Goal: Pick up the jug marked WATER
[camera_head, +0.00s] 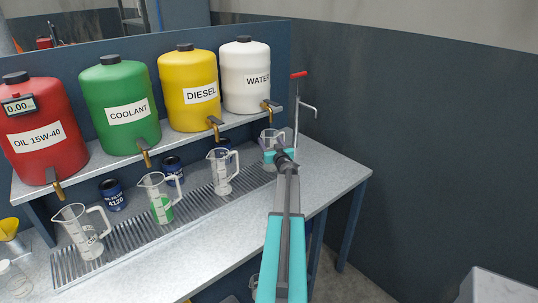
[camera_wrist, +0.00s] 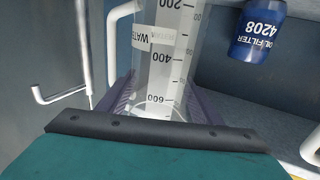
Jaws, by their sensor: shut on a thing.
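The clear measuring jug marked WATER (camera_head: 271,138) is at the right end of the row of jugs, below the white WATER tank (camera_head: 245,77). In the wrist view the jug (camera_wrist: 165,60) stands between my two fingers, with its WATER label and printed scale facing me. My gripper (camera_head: 279,155) is shut on the jug; in the wrist view its fingers (camera_wrist: 160,108) flank the jug's sides. The jug looks clear and empty.
Red, green and yellow tanks (camera_head: 188,90) with taps share the shelf. Other jugs, one with green liquid (camera_head: 160,197), stand along the drain grate (camera_head: 130,236). Blue oil filters (camera_head: 113,196) stand behind; one (camera_wrist: 258,32) is near my gripper.

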